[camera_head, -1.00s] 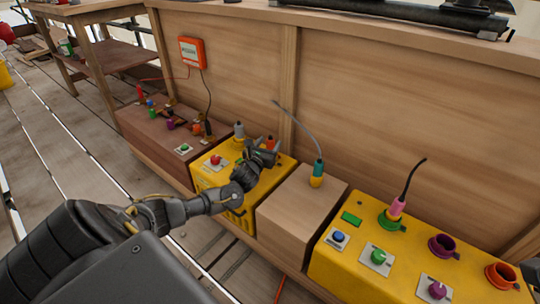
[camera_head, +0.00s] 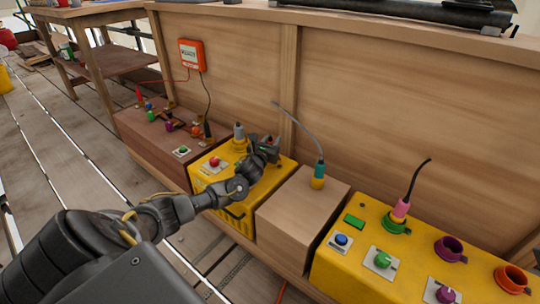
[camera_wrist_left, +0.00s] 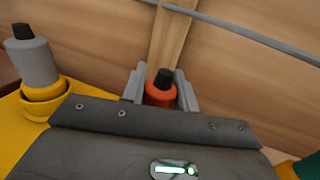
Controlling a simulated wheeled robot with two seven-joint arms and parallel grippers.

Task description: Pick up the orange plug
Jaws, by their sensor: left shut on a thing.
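The orange plug (camera_wrist_left: 160,93) with a black top stands between the two grey fingers of my left gripper (camera_wrist_left: 160,90) in the left wrist view. The fingers are shut on its sides. In the head view my left gripper (camera_head: 268,148) is over the back right of the yellow box (camera_head: 236,203) and mostly hides the plug. The plug's lower end is hidden, so I cannot tell whether it touches the box. My right gripper is not in view.
A grey plug (camera_wrist_left: 35,62) stands in a yellow socket left of my gripper. A wooden block (camera_head: 300,210) with a teal plug (camera_head: 319,170) is to the right. Another yellow box (camera_head: 365,265) has a pink plug (camera_head: 401,208) and open sockets. A wooden panel rises behind.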

